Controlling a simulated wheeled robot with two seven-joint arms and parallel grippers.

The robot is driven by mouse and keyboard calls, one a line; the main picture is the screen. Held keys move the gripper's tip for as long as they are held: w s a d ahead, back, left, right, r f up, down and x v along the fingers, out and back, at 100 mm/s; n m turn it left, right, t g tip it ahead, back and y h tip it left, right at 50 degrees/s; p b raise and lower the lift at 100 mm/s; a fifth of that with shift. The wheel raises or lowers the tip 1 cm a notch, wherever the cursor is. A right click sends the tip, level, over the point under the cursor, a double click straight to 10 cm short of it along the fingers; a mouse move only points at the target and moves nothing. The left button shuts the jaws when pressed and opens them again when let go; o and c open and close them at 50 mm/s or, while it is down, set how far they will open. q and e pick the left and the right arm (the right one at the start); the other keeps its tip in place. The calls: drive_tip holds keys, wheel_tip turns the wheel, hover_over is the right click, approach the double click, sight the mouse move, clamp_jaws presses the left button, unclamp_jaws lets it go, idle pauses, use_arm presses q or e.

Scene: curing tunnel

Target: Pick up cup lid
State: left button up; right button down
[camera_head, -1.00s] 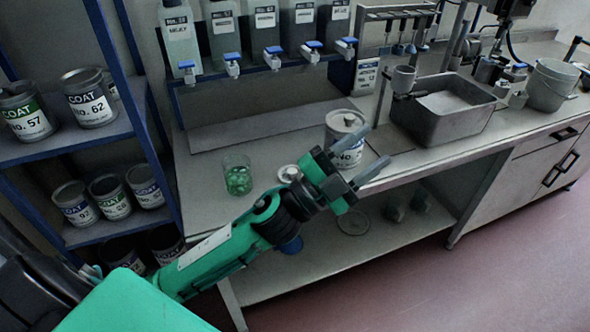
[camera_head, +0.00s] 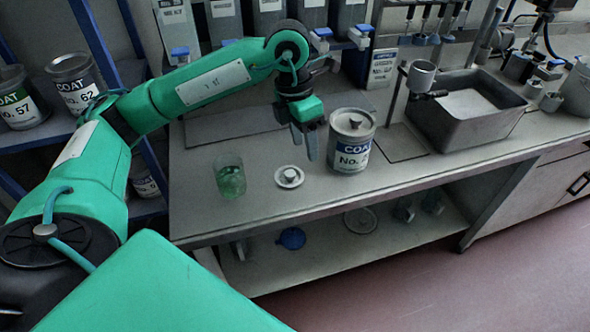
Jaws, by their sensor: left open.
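The cup lid (camera_head: 289,177), a small pale disc with a raised knob, lies flat on the bench top. It sits between a glass cup with green contents (camera_head: 230,178) and a COAT can (camera_head: 351,142) with a lid on it. My left gripper (camera_head: 305,144) is open and points down above the bench, just behind and above the cup lid, close to the left side of the COAT can. Nothing shows between its fingers. I cannot tell whether a finger touches the can. My right gripper is out of view.
A bench (camera_head: 260,205) carries a grey sink (camera_head: 466,105) at the right. A rack of dispenser bottles stands behind my left arm. Blue shelving with COAT cans (camera_head: 75,82) stands at the left. The lower shelf holds a blue item (camera_head: 291,238).

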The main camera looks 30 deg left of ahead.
use_arm(q)
drive_tip(key=r+y, duration=0.2)
hover_over(290, 173)
drive_tip(key=n, duration=0.1)
drive_tip(key=f, duration=0.8)
drive_tip(key=shift+s+a+p, duration=0.15)
drive_tip(key=shift+a+p, duration=0.15)
drive_tip(key=shift+d+f+p, duration=0.15)
drive_tip(key=shift+f+p, duration=0.15)
drive_tip(key=shift+f, duration=1.25)
drive_tip(key=shift+d+f+p, duration=0.1)
drive_tip(key=shift+f+p, duration=0.2)
drive_tip(key=shift+f, duration=1.2)
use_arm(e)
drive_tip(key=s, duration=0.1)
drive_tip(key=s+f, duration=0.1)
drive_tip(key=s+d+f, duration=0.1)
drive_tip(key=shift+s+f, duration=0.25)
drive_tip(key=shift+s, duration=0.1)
use_arm(q)
drive_tip(key=shift+c, duration=0.4)
drive_tip(key=c, duration=1)
